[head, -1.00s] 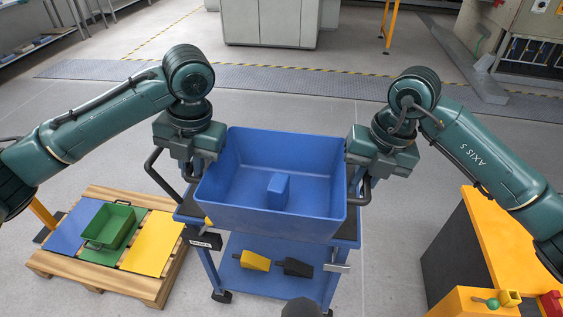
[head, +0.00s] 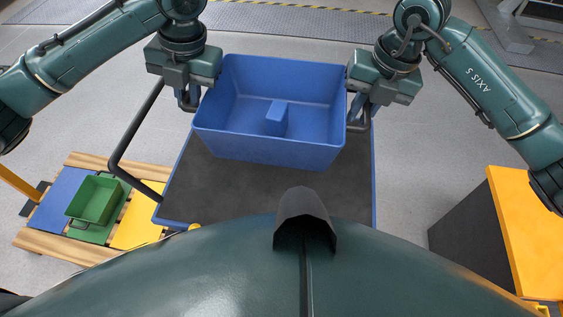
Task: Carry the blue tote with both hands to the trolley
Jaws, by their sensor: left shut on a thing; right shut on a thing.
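The blue tote (head: 270,148) is upright and open, with a small blue block (head: 276,118) inside. It is over the far part of the trolley's dark top (head: 260,188). I cannot tell whether its base touches that top. My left gripper (head: 191,98) is shut on the tote at its left side, and my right gripper (head: 358,112) is shut on it at its right side. The fingertips are partly hidden by the gripper bodies. The near part of the trolley top is bare.
A black trolley handle (head: 125,145) stands at the left. A wooden pallet (head: 70,245) at the lower left bears blue and yellow panels and a green bin (head: 93,200). An orange-topped dark cabinet (head: 515,225) is at the right. Grey floor is clear between it and the trolley.

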